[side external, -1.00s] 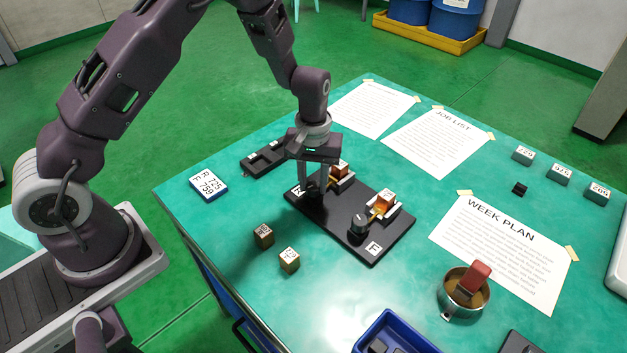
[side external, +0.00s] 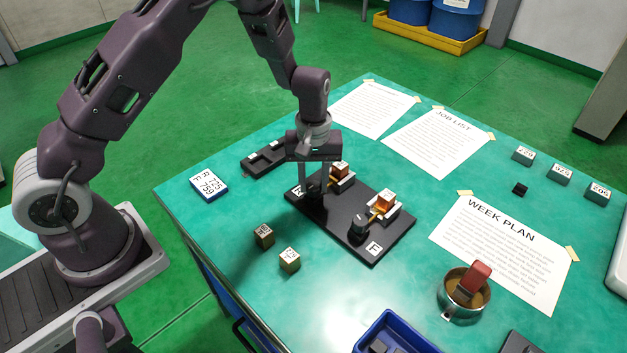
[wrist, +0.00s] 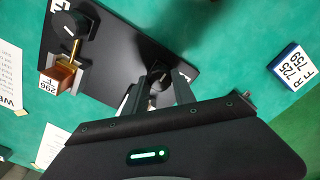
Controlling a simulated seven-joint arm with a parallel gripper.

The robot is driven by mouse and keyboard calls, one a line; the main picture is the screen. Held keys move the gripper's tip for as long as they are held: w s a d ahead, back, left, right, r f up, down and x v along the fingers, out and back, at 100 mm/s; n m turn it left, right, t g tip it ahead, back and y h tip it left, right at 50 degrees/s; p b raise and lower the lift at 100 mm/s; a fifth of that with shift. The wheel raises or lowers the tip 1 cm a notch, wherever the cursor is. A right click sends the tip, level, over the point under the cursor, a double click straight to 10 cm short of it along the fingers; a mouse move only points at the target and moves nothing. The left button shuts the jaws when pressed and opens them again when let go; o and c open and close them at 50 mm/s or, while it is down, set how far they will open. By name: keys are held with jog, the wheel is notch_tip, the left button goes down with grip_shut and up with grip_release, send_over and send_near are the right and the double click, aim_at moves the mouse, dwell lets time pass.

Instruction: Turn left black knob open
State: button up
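A black base plate (side external: 335,222) on the green table carries two black knobs. The left black knob (side external: 313,188) is at the plate's end marked R, and the right black knob (side external: 358,229) is near the label F. My gripper (side external: 316,186) points straight down at the left knob, one finger on each side. In the wrist view the left knob (wrist: 160,82) shows between the two fingers, which appear to press on it. Its pointer mark is mostly hidden. The right knob (wrist: 70,24) stands clear with a white line on top.
Copper blocks in holders (side external: 385,203) sit behind the knobs. Two small marked cubes (side external: 289,260) lie in front of the plate. A blue-edged number card (side external: 208,186) lies left, and a black slotted tray (side external: 262,160) lies behind. A metal bowl (side external: 460,308) and blue bin (side external: 372,325) stand front right.

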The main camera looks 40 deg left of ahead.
aim_at(314, 184)
jog(key=o, duration=0.3)
jog(key=shift+o, duration=0.2)
notch_tip(314, 184, up, 7)
jog(key=shift+r, duration=0.1)
jog(key=s+r+m+t+h, duration=0.1)
jog(key=s+r+m+t, duration=0.15)
jog(key=s+r, duration=0.5)
jog(key=s+r+m+t, duration=0.1)
jog(key=s+r+m, duration=0.3)
jog(key=r, duration=0.7)
jog(key=s+r+m+t+y, duration=0.1)
jog(key=s+r+m+t, duration=0.1)
jog(key=s, duration=1.2)
jog(key=shift+s+a+m, duration=0.2)
jog(key=shift+a+m, duration=0.05)
jog(key=shift+m, duration=0.1)
